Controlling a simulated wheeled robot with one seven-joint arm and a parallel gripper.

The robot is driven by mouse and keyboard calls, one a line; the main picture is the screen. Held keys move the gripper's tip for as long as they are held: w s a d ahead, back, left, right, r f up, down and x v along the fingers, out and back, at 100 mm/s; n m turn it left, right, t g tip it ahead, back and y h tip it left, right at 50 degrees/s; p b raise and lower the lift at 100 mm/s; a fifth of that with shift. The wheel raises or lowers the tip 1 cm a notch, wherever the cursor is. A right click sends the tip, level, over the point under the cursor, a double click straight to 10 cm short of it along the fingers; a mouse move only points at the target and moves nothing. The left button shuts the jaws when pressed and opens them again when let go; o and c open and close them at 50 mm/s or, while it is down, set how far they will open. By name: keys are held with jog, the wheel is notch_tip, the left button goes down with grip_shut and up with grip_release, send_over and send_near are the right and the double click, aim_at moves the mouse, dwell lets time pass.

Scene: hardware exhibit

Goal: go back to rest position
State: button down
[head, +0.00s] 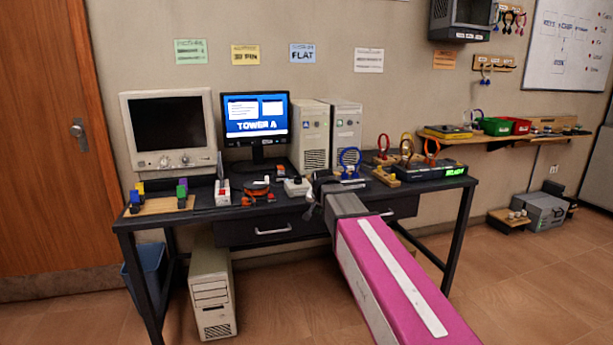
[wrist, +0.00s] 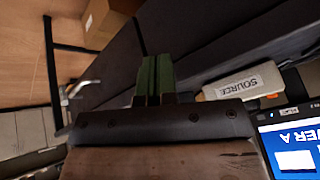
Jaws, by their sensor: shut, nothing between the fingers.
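My arm reaches from the lower right of the head view to the front edge of the dark desk (head: 340,188). My gripper (head: 312,205) is at that edge, partly hidden by the arm's end. In the wrist view my gripper (wrist: 157,70) shows as two green fingers closed together, with nothing between them. The fingers are over the desk's front part, near a drawer handle (wrist: 82,88). A white block labelled SOURCE (wrist: 243,82) lies right of the fingers, apart from them.
A monitor reading TOWER A (head: 257,116), a CRT (head: 168,130) and two beige towers (head: 311,135) stand at the desk's back. Coloured rings (head: 431,150) stand at its right. Below are a beige tower (head: 211,288) and a blue bin (head: 146,268).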

jog(key=s+d+f+n+g, duration=0.1)
jog(key=s+d+f+g, duration=0.2)
jog(key=s+d+f, duration=0.4)
jog(key=s+d+f+n+g, duration=0.2)
jog(key=s+d+f, duration=0.5)
jog(key=s+f, duration=0.8)
jog(key=shift+s+d+f+n+g+h, duration=0.15)
jog(key=shift+s+f+n+g+h, duration=0.35)
jog(key=shift+s, duration=0.65)
jog(key=shift+r, duration=0.15)
dwell(1.2)
